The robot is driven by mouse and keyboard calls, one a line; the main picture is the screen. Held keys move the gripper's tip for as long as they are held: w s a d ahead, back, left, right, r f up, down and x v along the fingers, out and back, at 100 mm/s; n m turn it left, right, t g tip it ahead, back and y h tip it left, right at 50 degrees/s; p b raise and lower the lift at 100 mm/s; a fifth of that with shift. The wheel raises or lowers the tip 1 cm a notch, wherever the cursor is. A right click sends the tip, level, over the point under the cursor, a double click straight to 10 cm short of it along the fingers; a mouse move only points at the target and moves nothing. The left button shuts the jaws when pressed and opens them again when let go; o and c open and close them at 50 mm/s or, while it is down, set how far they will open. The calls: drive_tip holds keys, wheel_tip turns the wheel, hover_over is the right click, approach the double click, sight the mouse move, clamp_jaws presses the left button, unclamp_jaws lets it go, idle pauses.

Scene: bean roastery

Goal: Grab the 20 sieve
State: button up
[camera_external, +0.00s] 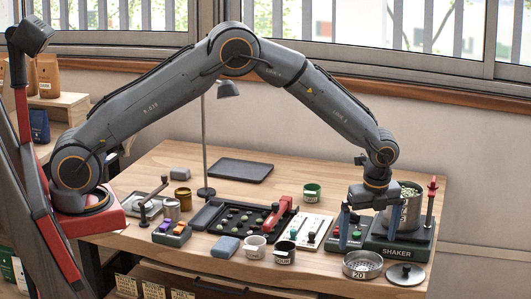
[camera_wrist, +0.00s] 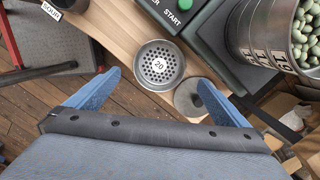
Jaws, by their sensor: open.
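The 20 sieve (camera_external: 361,266) is a shallow round metal sieve with a perforated bottom and a "20" label. It sits near the front edge of the wooden table, in front of the shaker. In the wrist view the sieve (camera_wrist: 158,65) lies ahead, between the lines of the two blue fingers, and is fully visible and empty. My gripper (camera_external: 365,221) is open and empty, pointing down above and behind the sieve, in front of the shaker's column. In the wrist view my gripper (camera_wrist: 158,79) shows both fingers spread wide, apart from the sieve.
The shaker (camera_external: 398,250) carries a sieve stack (camera_external: 406,211) with green beans, close to my gripper's right. A control box with a green START button (camera_wrist: 178,5) stands beside it. A round grey lid (camera_external: 405,275) lies right of the sieve. A dark cup (camera_external: 285,252) stands left.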

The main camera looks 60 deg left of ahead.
sight(362, 268)
drive_tip(key=shift+a+f+p, duration=0.25)
drive_tip(key=shift+f+p, duration=0.5)
drive_tip(key=shift+f, duration=1.1)
drive_tip(key=shift+a+f+p, duration=0.2)
drive_tip(key=shift+f+p, duration=0.55)
drive_tip(key=shift+f, duration=1.05)
